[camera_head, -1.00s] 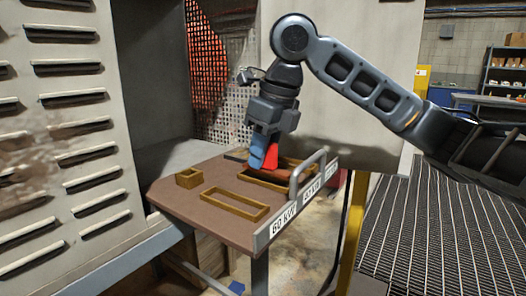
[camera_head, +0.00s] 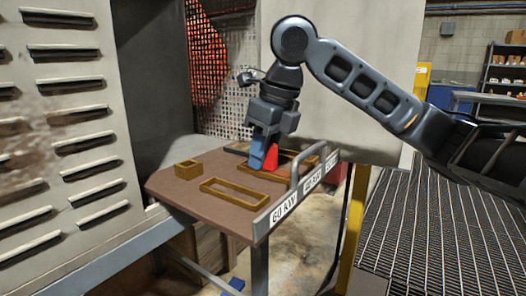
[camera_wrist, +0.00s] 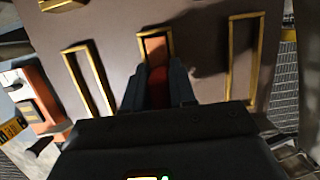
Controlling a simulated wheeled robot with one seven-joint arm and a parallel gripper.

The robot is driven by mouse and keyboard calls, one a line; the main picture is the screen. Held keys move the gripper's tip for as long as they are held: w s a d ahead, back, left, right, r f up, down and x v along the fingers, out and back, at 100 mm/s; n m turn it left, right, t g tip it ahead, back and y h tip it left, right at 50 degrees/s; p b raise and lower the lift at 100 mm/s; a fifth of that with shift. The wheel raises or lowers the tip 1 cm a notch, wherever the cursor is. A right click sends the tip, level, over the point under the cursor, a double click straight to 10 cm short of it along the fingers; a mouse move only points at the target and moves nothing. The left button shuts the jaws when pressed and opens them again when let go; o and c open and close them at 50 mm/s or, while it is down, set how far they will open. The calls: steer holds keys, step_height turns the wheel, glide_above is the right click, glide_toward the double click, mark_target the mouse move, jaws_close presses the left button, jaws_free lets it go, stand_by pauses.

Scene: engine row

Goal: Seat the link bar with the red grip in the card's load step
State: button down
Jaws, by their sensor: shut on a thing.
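My gripper (camera_head: 264,162), with blue fingers, points down over the brown card (camera_head: 190,198) and is shut on the red grip (camera_head: 271,157). The red grip also shows between the dark fingers in the wrist view (camera_wrist: 157,78). In the wrist view an orange-brown surface (camera_wrist: 155,48) shows inside the middle brass frame (camera_wrist: 143,33), just beyond the fingers. The fingers hide most of the link bar, and I cannot tell whether it rests on the card's floor or above it. In the head view a long brass frame (camera_head: 235,208) lies empty left of the gripper.
A small square brass frame (camera_head: 188,169) stands at the card's left. A grey handle (camera_head: 306,170) rises at the labelled front edge (camera_head: 285,213), close right of the gripper. A louvred cabinet (camera_head: 60,140) stands left, and a yellow post (camera_head: 353,215) stands right.

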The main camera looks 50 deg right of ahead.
mark_target(273, 144)
steer(key=c, duration=0.8)
jaws_free()
steer(key=shift+c, duration=0.2)
steer(key=shift+p+v, duration=0.35)
steer(key=shift+v, duration=3.55)
